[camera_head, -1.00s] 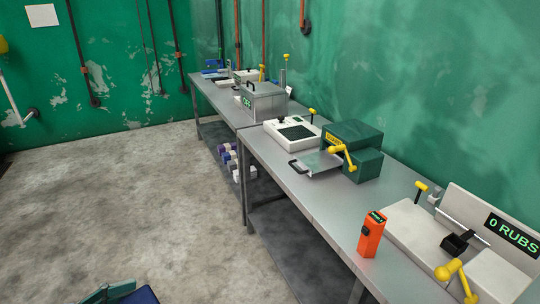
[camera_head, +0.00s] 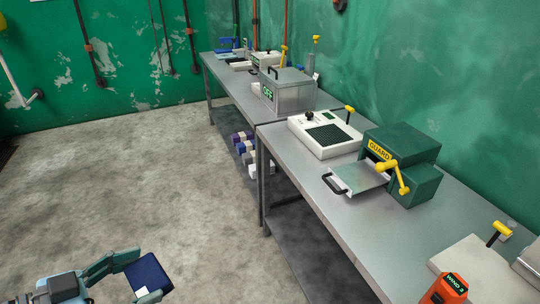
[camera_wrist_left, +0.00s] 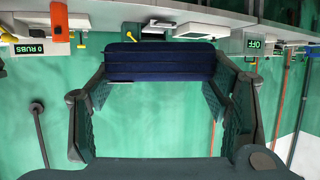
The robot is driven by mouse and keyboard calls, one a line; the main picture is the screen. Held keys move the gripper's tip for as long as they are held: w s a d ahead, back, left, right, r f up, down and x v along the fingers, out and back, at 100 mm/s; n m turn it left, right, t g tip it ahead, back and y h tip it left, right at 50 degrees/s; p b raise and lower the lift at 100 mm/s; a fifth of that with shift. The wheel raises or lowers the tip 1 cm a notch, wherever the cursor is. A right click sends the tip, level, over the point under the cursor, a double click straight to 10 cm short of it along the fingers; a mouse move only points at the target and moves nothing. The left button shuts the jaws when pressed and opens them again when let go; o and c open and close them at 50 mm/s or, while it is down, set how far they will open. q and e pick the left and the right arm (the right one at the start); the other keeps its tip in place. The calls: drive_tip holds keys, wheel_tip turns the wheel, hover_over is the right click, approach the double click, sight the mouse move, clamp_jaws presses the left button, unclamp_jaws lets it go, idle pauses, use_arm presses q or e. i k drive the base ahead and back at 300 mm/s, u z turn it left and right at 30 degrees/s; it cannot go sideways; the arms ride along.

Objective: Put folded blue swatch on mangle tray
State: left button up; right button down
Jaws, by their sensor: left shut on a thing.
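The folded blue swatch (camera_head: 150,272) is dark navy with a small white patch at its lower edge. It shows at the bottom left of the head view, above the floor. My left gripper (camera_head: 136,277) is shut on it. In the left wrist view the swatch (camera_wrist_left: 160,62) spans the gap between the fingertips. The mangle tray (camera_head: 357,180) is a flat grey plate with a dark handle. It sticks out from the green mangle (camera_head: 408,150), which has a GUARD label and a yellow crank. The tray looks empty and is well apart from the gripper. My right gripper is out of view.
The metal bench (camera_head: 305,190) runs along the green wall. A white device with a dark grid (camera_head: 325,135) stands behind the tray, and a grey box (camera_head: 287,92) farther back. An orange device (camera_head: 447,290) stands near the front. The floor at left is clear.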

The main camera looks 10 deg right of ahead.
sight(353, 177)
drive_tip(key=z, duration=0.85)
drive_tip(key=i, duration=0.9)
drive_tip(key=z, duration=1)
